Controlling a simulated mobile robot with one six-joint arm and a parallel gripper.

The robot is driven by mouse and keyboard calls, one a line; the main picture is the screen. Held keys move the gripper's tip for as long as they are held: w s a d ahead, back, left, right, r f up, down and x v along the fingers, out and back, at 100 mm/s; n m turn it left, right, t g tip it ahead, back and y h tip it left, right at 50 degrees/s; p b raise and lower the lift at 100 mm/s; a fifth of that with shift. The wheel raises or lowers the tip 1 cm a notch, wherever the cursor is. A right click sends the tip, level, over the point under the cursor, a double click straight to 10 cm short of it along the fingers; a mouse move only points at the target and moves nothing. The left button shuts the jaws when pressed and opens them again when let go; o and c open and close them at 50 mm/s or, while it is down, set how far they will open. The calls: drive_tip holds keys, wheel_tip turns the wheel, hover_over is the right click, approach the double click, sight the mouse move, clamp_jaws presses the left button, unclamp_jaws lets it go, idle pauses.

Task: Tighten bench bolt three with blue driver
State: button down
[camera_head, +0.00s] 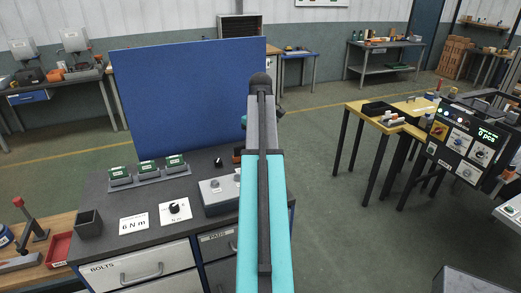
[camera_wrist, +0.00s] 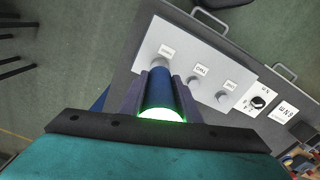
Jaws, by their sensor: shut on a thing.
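In the wrist view my gripper (camera_wrist: 158,84) is shut on a blue cylindrical driver (camera_wrist: 163,97), with a green-white glow at its near end. The driver points at a pale plate (camera_wrist: 147,48) with three labelled bolt spots in a row. Its far end overlaps the bolt spot farthest from the dial; whether it touches cannot be told. The middle bolt (camera_wrist: 194,82) and the bolt nearest the dial (camera_wrist: 222,98) are uncovered. The labels are too small to read surely. In the head view the plate (camera_head: 220,190) is partly hidden by my teal arm, and the gripper cannot be made out.
The dark bench (camera_head: 100,252) holds a dial (camera_head: 175,210), a "6 N m" sign (camera_head: 133,223), a dark open cup (camera_head: 89,223) and a rack with three green-topped units (camera_head: 148,170). A blue panel (camera_head: 185,95) stands behind.

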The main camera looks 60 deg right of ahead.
drive_tip(key=shift+d+r+p, duration=0.1)
drive_tip(key=shift+r+p, duration=0.55)
drive_tip(key=shift+r, duration=2.85)
drive_tip(key=shift+s, duration=0.1)
